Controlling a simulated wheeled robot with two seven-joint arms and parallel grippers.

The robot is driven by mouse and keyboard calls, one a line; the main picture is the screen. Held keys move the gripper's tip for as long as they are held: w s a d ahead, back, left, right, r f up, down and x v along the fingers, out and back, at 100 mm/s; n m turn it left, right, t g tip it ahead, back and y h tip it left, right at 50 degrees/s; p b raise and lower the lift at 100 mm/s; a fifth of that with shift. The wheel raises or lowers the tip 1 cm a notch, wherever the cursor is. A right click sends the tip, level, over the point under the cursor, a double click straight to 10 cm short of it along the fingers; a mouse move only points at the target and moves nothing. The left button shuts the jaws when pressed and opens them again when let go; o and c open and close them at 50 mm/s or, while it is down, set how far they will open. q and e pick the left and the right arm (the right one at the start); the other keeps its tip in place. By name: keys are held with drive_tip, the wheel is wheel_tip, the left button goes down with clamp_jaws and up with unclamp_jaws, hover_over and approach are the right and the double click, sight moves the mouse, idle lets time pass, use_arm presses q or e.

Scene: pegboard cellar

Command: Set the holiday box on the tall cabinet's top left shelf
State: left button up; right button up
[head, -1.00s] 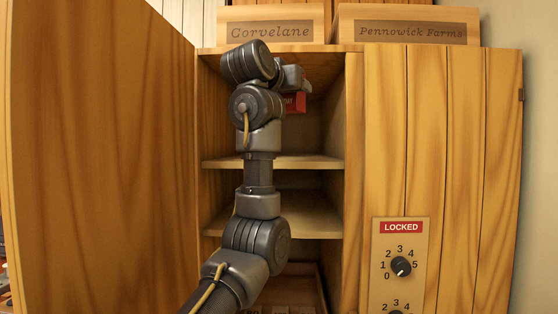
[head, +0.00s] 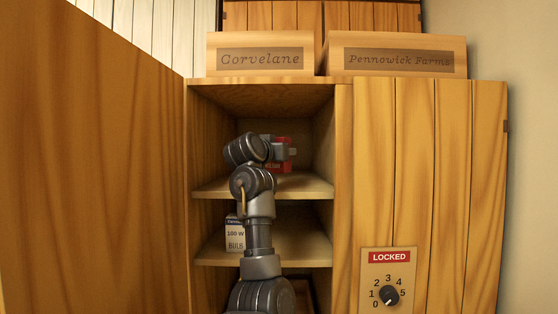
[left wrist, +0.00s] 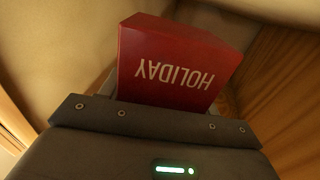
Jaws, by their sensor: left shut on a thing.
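The red holiday box (left wrist: 175,62) is in my left gripper (left wrist: 160,108), its "HOLIDAY" lettering upside down in the left wrist view. In the head view the box (head: 283,163) shows partly behind my left gripper (head: 290,150), inside the top left compartment of the tall cabinet (head: 343,200). It appears just above the top left shelf (head: 308,187); I cannot tell whether it touches it. The left gripper is shut on the box. The left door of the cabinet (head: 90,170) stands open. My right gripper is not in view.
A bulb box (head: 235,236) stands on the shelf below, close beside my left arm. The right door (head: 425,180) is shut, with a "LOCKED" label and a dial (head: 389,295). Two wooden crates, Corvelane (head: 260,40) and Pennowick Farms (head: 397,40), sit on top.

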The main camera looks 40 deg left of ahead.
sight(279, 167)
use_arm(q)
drive_tip(key=shift+w+a+f, duration=0.2)
drive_tip(key=shift+w+f, duration=0.05)
drive_tip(key=shift+f, duration=0.1)
drive_tip(key=f+p, duration=0.2)
drive_tip(key=f, duration=0.1)
drive_tip(key=shift+w+a+p, duration=0.15)
drive_tip(key=shift+w+p, duration=0.1)
drive_tip(key=shift+p, duration=0.15)
drive_tip(key=shift+f, duration=0.4)
drive_tip(key=shift+f, duration=0.1)
drive_tip(key=o, duration=1.1)
drive_tip(key=shift+c, duration=0.2)
